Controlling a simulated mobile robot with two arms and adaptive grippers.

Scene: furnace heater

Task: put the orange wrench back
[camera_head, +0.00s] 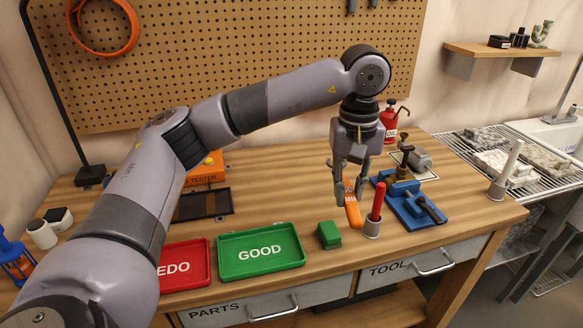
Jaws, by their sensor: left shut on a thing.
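The orange wrench (353,213) hangs roughly upright below my left gripper (350,188), over the right part of the workbench. The gripper points down and is shut on its upper part, which the fingers partly hide. I cannot tell whether the wrench's lower end touches the bench. A grey cup (372,229) with a red-handled tool (377,203) stands just right of the wrench. My right gripper is not in view.
A green block (329,236) and the green GOOD tray (228,272) lie to the left. A blue vise (405,207) stands to the right, with a red oil can (389,124) behind. The TOOL drawer (398,271) and PARTS drawer (235,309) are below. A pegboard (230,60) is behind.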

